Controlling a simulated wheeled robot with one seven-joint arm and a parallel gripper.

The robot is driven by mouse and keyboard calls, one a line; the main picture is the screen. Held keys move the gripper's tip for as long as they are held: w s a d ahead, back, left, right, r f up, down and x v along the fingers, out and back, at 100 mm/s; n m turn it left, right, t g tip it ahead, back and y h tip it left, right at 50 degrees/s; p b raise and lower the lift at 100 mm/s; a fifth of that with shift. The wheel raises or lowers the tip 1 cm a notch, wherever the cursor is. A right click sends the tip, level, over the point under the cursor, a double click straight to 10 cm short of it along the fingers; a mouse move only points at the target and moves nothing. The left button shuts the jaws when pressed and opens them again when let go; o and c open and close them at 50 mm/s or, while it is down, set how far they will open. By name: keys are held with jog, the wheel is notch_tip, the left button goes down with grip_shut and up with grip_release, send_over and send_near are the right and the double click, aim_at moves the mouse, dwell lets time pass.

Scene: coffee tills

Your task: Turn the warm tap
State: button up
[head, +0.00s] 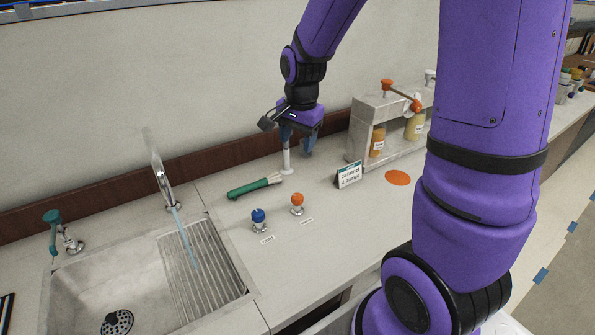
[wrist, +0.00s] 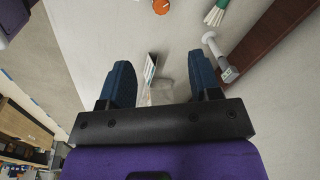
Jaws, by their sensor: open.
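The orange-topped tap knob (head: 297,203) stands on the counter right of the sink, and its orange top (wrist: 161,6) shows at the top edge of the wrist view. A blue-topped knob (head: 259,220) stands left of it. Each has a small label in front, too small to read. My gripper (head: 299,143) is open and empty above the back of the counter, well behind and apart from the orange knob. In the wrist view its two blue fingers are spread (wrist: 165,82). A thin stream of water runs from the spout (head: 160,178) into the sink.
A white post (head: 287,160) stands close below my gripper. A green-handled brush (head: 252,187) lies behind the knobs. A caramel sign (head: 349,175), a bottle rack (head: 366,110) and an orange disc (head: 397,178) are to the right. The sink (head: 245,283) is left.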

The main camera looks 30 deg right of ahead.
aim_at(297, 196)
jog(key=w+f+m, duration=0.1)
jog(key=f, duration=0.3)
jog(key=w+d+f+m+g, duration=0.1)
jog(key=f+m, duration=0.1)
jog(key=f, duration=0.3)
jog(key=w+d+f+m, duration=0.1)
jog(key=w+f+m, duration=0.1)
jog(key=f, duration=0.2)
jog(key=shift+d+f+g, duration=0.15)
jog(key=shift+d+g, duration=0.1)
jog(key=shift+g, duration=0.05)
notch_tip(297, 196, down, 9)
jog(key=shift+r, duration=0.15)
jog(key=shift+c, duration=0.9)
jog(key=c, duration=0.4)
